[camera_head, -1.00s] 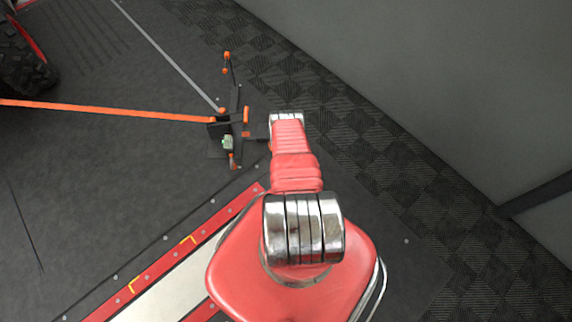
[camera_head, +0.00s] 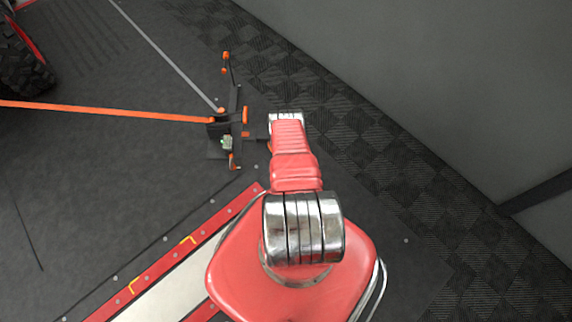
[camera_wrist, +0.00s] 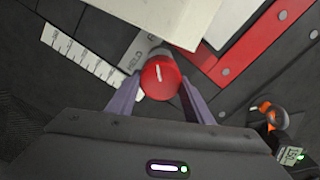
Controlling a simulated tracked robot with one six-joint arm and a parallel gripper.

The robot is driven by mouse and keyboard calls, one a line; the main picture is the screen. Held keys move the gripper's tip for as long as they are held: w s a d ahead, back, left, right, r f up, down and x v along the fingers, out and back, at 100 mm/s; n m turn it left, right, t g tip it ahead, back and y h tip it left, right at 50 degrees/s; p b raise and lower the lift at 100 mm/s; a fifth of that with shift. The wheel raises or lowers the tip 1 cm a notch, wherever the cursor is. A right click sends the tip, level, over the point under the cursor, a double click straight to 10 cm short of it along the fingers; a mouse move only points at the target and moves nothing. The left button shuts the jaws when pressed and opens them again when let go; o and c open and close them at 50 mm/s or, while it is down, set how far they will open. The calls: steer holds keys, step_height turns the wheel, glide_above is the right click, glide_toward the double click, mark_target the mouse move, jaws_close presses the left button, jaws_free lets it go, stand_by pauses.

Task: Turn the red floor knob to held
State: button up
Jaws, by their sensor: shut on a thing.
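The red floor knob (camera_wrist: 160,78) is round with a white pointer line on its top, in the wrist view. The pointer runs nearly up and down in the picture, tilted slightly left at its upper end. My gripper (camera_wrist: 154,88) has its two purple-grey fingers on either side of the knob and is shut on it. A pale plate with the lettering "HELD" (camera_wrist: 134,58) lies just above and left of the knob, partly hidden. In the head view my arm covers the knob.
A white ruled scale strip (camera_wrist: 84,60) lies left of the knob. A pale block (camera_wrist: 190,18) and a red rail (camera_wrist: 245,45) are above it. A dark stand with orange handles (camera_head: 228,130) holds an orange strap (camera_head: 110,110). A grey wall (camera_head: 430,80) is at right.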

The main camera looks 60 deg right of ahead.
steer(key=n, duration=0.2)
steer(key=a+n, duration=0.1)
steer(key=n, duration=0.1)
steer(key=shift+s+f, duration=0.1)
steer(key=shift+s, duration=0.2)
steer(key=n, duration=0.4)
steer(key=shift+a, duration=0.1)
steer(key=n, duration=0.9)
steer(key=shift+n, duration=0.3)
steer(key=o, duration=1)
steer(key=shift+w, duration=0.1)
steer(key=shift+o, duration=0.2)
steer(key=shift+w, duration=0.1)
